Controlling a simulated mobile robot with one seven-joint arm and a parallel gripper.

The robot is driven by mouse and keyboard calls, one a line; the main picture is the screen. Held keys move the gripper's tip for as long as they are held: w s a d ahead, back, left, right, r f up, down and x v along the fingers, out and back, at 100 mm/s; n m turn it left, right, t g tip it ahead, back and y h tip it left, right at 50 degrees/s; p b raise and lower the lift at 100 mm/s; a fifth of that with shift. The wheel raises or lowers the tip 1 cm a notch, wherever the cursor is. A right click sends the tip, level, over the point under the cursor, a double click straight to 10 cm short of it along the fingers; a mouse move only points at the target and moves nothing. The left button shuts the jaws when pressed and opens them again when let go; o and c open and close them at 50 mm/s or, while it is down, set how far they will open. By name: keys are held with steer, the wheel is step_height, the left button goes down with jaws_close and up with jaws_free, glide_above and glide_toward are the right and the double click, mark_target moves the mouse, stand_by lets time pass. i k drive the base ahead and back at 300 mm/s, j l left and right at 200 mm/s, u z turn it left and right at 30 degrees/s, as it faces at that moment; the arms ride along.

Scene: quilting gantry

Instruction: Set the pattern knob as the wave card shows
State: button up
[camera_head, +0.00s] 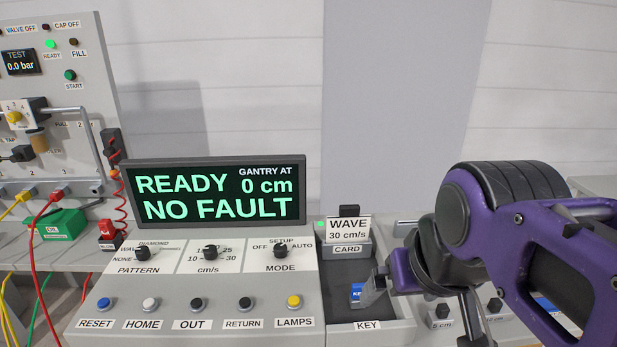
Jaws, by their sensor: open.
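The black pattern knob (143,253) is on the left of the sloped console panel, above its PATTERN label. NONE, a partly covered word beginning WA, DIAMOND and a small fourth word surround it. I cannot tell where its pointer aims. The wave card (348,228) stands upright in the CARD holder and reads WAVE, 30 cm/s. My gripper (379,286) is at the right, over the edge of the key tray, well right of the pattern knob. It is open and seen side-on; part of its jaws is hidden.
The speed knob (210,252) and mode knob (280,251) sit right of the pattern knob. A row of buttons lies below. The display (215,193) reads READY, 0 cm, NO FAULT. A blue key tag (356,293) lies in the tray. A red coiled cable (121,205) hangs left.

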mark_target(143, 253)
steer(key=u, duration=1.4)
steer(key=i+j+z, duration=0.25)
steer(key=j, duration=0.15)
steer(key=k, duration=0.1)
